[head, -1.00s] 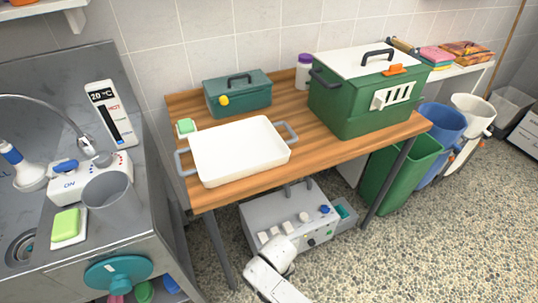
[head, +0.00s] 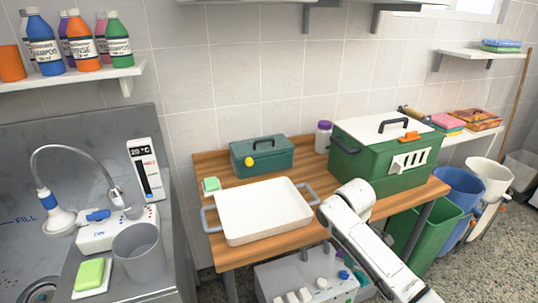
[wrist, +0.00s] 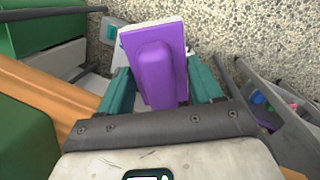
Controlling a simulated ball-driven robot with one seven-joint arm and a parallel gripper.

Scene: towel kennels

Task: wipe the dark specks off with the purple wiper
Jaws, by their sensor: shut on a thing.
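The purple wiper (wrist: 160,62) fills the middle of the wrist view, a purple block with a raised grip and a pale layer along its edge. My gripper (wrist: 161,84) is shut on it, with one teal finger on each side. In the head view my white arm rises in front of the table's right part, and the gripper and wiper cannot be made out there. I cannot make out any dark specks in either view. A white tray (head: 262,213) with grey handles lies on the wooden table (head: 208,167), and its inside looks plain.
A teal toolbox (head: 262,158), a small green-and-white block (head: 211,185), a purple-capped bottle (head: 323,138) and a large green box (head: 365,165) stand on the table. A steel sink (head: 60,190) is at left. Bins (head: 460,190) stand at right. A grey control unit (head: 300,280) is under the table.

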